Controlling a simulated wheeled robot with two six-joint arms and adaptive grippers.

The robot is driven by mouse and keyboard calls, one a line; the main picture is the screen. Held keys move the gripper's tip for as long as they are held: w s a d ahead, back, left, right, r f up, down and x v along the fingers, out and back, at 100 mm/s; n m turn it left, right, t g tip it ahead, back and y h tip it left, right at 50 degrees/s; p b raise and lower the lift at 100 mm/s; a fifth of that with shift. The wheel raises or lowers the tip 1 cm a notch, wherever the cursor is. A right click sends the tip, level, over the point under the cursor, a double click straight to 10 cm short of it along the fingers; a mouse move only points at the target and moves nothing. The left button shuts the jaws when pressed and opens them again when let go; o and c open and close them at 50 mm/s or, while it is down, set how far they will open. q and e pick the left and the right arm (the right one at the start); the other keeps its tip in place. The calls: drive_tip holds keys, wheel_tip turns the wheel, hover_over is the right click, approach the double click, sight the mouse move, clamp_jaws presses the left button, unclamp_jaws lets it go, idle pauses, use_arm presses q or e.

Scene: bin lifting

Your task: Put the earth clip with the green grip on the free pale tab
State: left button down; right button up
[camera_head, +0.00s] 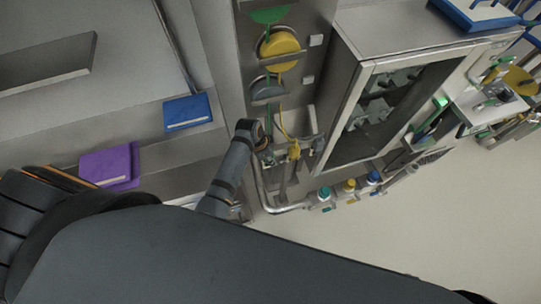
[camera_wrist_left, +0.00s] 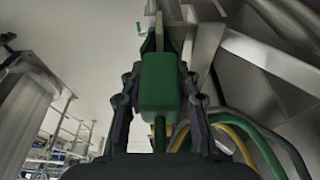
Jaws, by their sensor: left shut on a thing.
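In the left wrist view my left gripper (camera_wrist_left: 160,76) is shut on the green grip (camera_wrist_left: 159,92) of the earth clip, with one finger on each side. The clip's narrow jaws (camera_wrist_left: 148,44) point away from me. A pale upright strip (camera_wrist_left: 159,28) shows between them, probably a tab; I cannot tell whether the jaws grip it. In the head view my left arm reaches the cabinet front below the reels, and its fingers and the green clip are not clear there. A yellow clip (camera_head: 294,150) hangs beside my wrist. My right gripper is not in view.
Green (camera_head: 270,13), yellow (camera_head: 281,46) and grey (camera_head: 267,90) reels are on the panel. A windowed metal cabinet (camera_head: 345,110) stands right of it. Green and yellow cables (camera_wrist_left: 236,128) loop right of the clip. A metal beam (camera_wrist_left: 265,62) is close by.

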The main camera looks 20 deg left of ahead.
use_arm(q)
drive_tip(key=shift+f, duration=0.4)
drive_tip(key=shift+f, duration=0.25)
drive_tip(key=shift+s, duration=0.1)
idle(0.7)
drive_tip(key=c, duration=0.9)
unclamp_jaws()
drive_tip(key=shift+f, duration=0.1)
drive_tip(key=v, duration=1.2)
